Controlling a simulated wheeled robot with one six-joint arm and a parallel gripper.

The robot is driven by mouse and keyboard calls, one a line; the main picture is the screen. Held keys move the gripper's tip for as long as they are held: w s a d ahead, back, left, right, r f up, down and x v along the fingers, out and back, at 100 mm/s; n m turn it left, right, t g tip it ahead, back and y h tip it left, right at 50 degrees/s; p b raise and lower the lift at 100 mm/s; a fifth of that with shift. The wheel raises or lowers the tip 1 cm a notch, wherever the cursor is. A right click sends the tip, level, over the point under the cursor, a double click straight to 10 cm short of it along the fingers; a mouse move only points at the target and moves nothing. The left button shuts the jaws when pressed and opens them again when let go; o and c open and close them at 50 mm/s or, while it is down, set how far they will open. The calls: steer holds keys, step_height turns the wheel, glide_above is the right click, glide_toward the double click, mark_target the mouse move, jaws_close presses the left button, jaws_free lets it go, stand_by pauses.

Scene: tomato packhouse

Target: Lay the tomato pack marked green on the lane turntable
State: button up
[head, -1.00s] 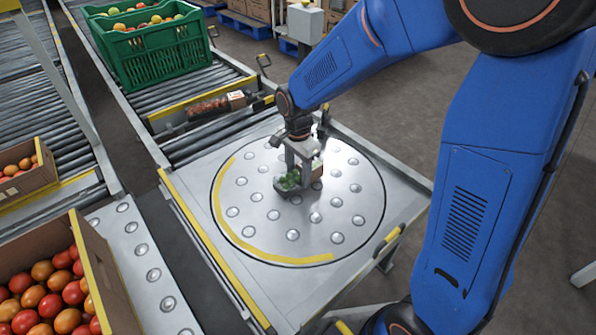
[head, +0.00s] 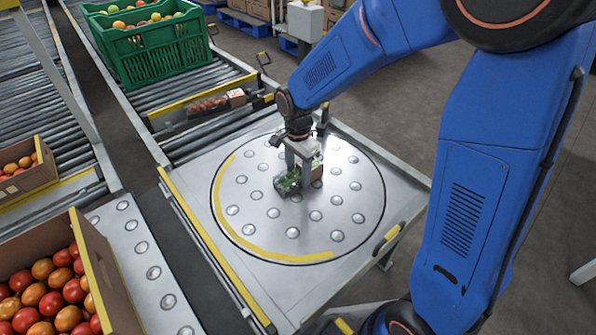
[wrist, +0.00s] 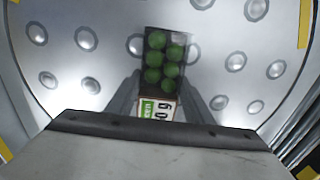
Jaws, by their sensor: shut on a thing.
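The tomato pack marked green (wrist: 165,62) is a clear-topped tray of several green tomatoes with a green and white label at its near end. It also shows in the head view (head: 288,182), low over the lane turntable. My gripper (head: 299,180) is shut on the pack; its fingers flank the label end in the wrist view (wrist: 158,98). The lane turntable (head: 270,235) is a round grey plate with ball studs and a yellow arc on its edge. I cannot tell whether the pack touches the plate.
A pack of red tomatoes (head: 208,106) lies on the roller lane behind the turntable. A green crate (head: 150,60) stands on the rollers at the back left. A carton of red tomatoes (head: 95,270) is at the front left. The rest of the turntable is bare.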

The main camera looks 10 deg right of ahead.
steer(key=shift+f, duration=0.1)
steer(key=o, duration=1.3)
step_height(320, 180, up, 18)
steer(key=shift+f, duration=0.25)
